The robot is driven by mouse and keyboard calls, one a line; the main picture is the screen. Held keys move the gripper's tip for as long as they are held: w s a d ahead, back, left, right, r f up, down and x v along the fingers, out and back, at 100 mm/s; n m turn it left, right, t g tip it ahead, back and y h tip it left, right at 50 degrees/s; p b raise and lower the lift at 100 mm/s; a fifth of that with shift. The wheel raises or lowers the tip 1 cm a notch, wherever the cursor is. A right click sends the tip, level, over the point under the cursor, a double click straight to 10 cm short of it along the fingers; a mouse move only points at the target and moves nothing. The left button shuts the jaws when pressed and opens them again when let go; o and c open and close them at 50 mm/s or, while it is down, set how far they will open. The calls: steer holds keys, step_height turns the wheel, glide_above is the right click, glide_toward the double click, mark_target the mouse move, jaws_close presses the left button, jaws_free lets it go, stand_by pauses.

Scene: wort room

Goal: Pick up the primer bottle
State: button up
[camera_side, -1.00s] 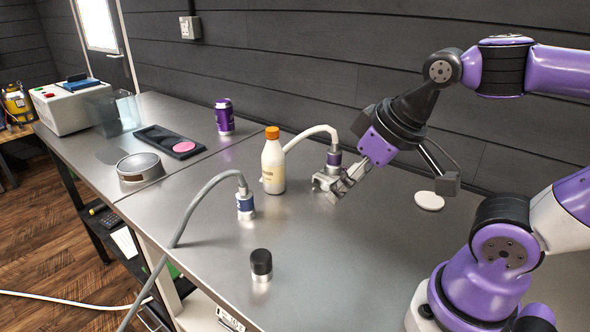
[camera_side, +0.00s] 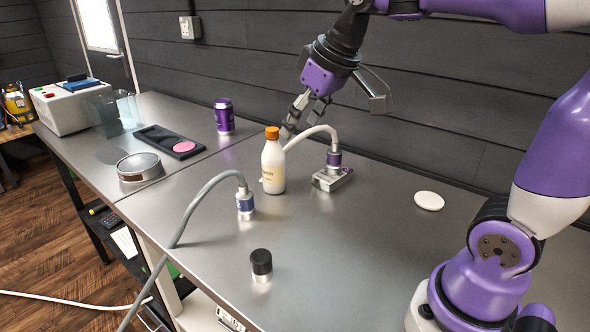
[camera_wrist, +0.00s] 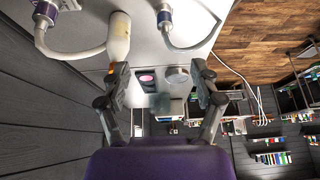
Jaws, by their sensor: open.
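The primer bottle (camera_side: 273,166) is cream-white with an orange cap and a label. It stands upright on the steel table in the side view. In the wrist view the bottle (camera_wrist: 119,38) shows at the upper left, just beyond my left fingertip. My gripper (camera_side: 303,112) is open and empty, above the table and behind and a little right of the bottle's cap in the side view. Its two fingers are spread wide in the wrist view (camera_wrist: 160,82), with nothing between them. I cannot tell whether a finger is close to touching the cap.
A white hose with a purple connector (camera_side: 333,165) curves right beside the bottle. A grey hose with a blue connector (camera_side: 245,203) stands in front. A black-capped vial (camera_side: 261,265), a purple can (camera_side: 224,117), a round metal dish (camera_side: 140,167) and a white disc (camera_side: 429,201) stand clear.

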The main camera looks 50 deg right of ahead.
steer(key=w+d, duration=0.4)
steer(key=w, duration=0.4)
glide_toward(273, 129)
steer(key=a, duration=0.2)
steer(key=shift+g, duration=0.4)
steer(key=x, duration=0.4)
steer(key=w+d+x, duration=0.1)
steer(key=x, duration=0.4)
steer(key=d+x, duration=0.1)
steer(key=x, duration=0.1)
steer(key=shift+f, duration=0.35)
jaws_close()
